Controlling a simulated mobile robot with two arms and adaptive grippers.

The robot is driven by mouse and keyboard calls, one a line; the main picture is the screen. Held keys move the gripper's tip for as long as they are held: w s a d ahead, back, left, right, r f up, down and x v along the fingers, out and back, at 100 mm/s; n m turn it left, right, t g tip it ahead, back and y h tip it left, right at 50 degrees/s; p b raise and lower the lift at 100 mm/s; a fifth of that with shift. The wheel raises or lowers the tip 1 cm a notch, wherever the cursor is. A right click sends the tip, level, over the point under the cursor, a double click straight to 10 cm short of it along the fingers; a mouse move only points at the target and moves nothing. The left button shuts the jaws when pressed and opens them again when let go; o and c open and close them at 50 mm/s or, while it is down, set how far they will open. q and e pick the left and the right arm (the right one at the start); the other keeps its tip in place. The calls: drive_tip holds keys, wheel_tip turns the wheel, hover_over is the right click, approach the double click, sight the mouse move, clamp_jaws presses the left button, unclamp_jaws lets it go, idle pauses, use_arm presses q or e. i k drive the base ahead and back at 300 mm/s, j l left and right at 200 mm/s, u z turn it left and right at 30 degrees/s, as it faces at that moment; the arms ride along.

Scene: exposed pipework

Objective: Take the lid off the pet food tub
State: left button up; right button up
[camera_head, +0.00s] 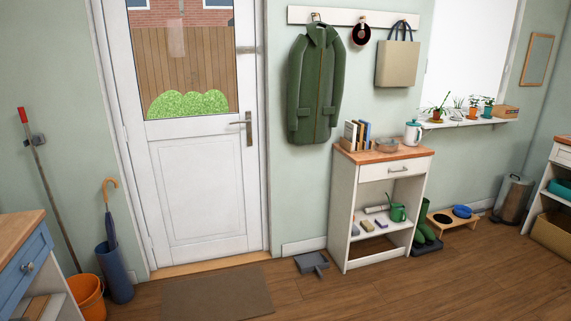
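I cannot make out a clearly marked pet food tub. A grey metal cylinder with a dark lid on top (513,198) stands on the floor at the right, by the wall; I cannot tell whether it is the tub or a bin. Its lid looks closed. A low wooden feeding stand (441,220) with a blue bowl (462,211) is on the floor to its left. Neither of my grippers shows in the head view.
A white shelf unit (339,215) stands right of the white door (200,190). A grey dustpan (312,263) and a brown doormat (217,295) lie on the floor. An orange bucket (88,297) is at the left. The wooden floor at the front right is clear.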

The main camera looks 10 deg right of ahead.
sight(412, 123)
drive_tip(key=i+l+z, duration=0.25)
drive_tip(key=i+z, duration=0.15)
drive_tip(key=i, duration=0.25)
drive_tip(key=i+z, duration=0.45)
drive_tip(key=i, duration=0.2)
drive_tip(key=i+j+z, duration=0.2)
drive_tip(key=i+z, duration=0.2)
drive_tip(key=i, duration=0.25)
